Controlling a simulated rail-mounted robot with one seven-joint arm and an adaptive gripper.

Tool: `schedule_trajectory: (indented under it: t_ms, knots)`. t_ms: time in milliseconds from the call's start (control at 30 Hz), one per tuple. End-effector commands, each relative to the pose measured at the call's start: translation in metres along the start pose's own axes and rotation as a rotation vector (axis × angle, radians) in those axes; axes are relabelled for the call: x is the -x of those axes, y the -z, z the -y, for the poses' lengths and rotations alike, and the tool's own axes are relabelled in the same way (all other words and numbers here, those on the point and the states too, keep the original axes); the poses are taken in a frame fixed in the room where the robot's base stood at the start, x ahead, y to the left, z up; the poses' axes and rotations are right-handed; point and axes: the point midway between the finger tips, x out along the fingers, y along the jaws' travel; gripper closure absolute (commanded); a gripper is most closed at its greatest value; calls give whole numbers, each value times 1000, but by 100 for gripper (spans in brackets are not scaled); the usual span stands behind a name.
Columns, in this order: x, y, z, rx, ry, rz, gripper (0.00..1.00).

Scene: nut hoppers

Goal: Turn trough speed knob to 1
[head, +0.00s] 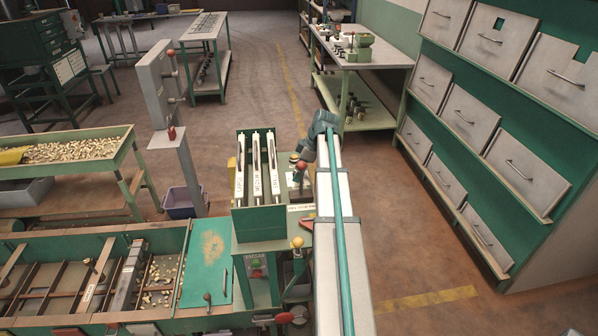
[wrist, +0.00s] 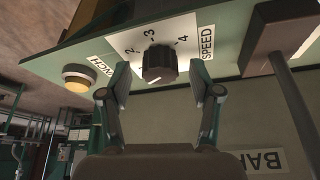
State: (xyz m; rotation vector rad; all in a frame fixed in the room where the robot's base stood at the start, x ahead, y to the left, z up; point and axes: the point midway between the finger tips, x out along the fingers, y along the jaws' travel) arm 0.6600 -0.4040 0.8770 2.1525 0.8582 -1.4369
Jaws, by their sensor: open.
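The dark ribbed speed knob (wrist: 159,63) sits on a white dial plate (wrist: 136,36) with the digits 2, 3 and 4 visible and a SPEED label (wrist: 207,42) beside it. The digit 1 is not visible, and I cannot tell surely where the knob's pointer stands. My gripper (wrist: 159,84) is open, with one finger on each side of the knob in the wrist view. Gaps show between the knob and both fingers, and nothing is held. In the head view the arm reaches the green console, and the knob cannot be made out there.
A yellow push button (wrist: 77,77) with an INCH label is left of the dial. A brown block with a grey rod (wrist: 278,40) is at the right. In the head view, a rack with three labelled tubes (head: 257,170) stands left of my arm. Open floor lies to the right.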

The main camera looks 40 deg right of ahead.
Motion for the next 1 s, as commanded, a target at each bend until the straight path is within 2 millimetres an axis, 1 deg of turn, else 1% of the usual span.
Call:
schedule_trajectory:
  t_ms: [167, 267, 367, 600, 700, 800, 1000]
  knots:
    - [4, 0, 0, 0, -1, 0, 37]
    - [14, 0, 0, 0, -1, 0, 37]
    - [30, 0, -1, 0, -2, 0, 37]
    - [77, 0, -1, 0, -3, 0, 37]
    - [93, 0, -1, 0, -1, 0, 37]
    - [107, 0, -1, 0, -2, 0, 37]
    - [119, 0, 0, 0, -1, 0, 37]
